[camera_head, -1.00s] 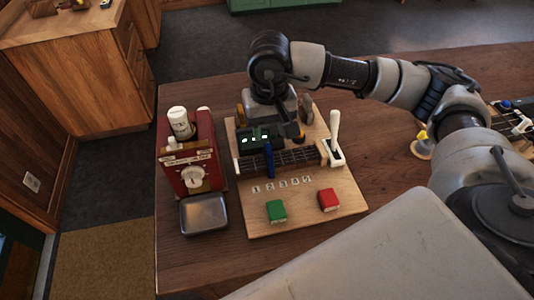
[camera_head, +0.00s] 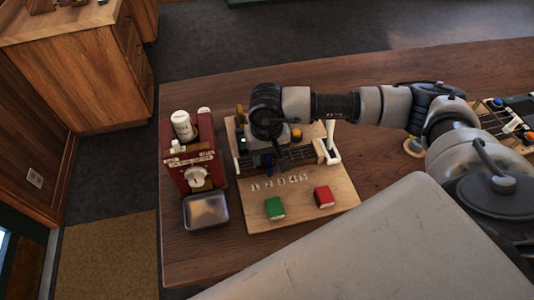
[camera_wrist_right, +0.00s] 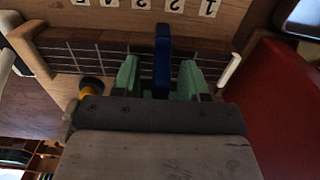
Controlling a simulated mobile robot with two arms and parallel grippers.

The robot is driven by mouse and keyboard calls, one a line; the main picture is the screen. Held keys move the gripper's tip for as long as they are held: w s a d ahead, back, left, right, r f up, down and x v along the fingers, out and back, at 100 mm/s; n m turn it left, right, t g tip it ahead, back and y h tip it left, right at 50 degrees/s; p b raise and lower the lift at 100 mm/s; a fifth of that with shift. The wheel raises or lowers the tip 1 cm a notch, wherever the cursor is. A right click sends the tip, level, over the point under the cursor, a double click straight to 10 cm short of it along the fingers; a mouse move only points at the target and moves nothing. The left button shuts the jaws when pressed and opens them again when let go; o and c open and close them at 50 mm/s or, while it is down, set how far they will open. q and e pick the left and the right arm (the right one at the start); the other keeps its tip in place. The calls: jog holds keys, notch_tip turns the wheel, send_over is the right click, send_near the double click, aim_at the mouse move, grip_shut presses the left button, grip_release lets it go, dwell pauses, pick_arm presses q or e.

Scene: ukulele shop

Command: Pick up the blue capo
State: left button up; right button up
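The blue capo (camera_wrist_right: 162,60) stands across the strings of the short fretboard (camera_wrist_right: 95,55) in the right wrist view. My right gripper (camera_wrist_right: 160,75) is open, with one green-tipped finger on each side of the capo and a visible gap on both sides. In the head view the capo (camera_head: 266,161) shows only in part, because my right wrist hangs over it and hides much of the fretboard. My left gripper is not in view.
The wooden board (camera_head: 300,212) also carries number tiles, a green block (camera_head: 275,208), a red block (camera_head: 324,196) and a white lever (camera_head: 331,140). A red machine (camera_head: 192,172) with a metal tray (camera_head: 206,211) stands close on the left.

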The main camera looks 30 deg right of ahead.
grip_shut()
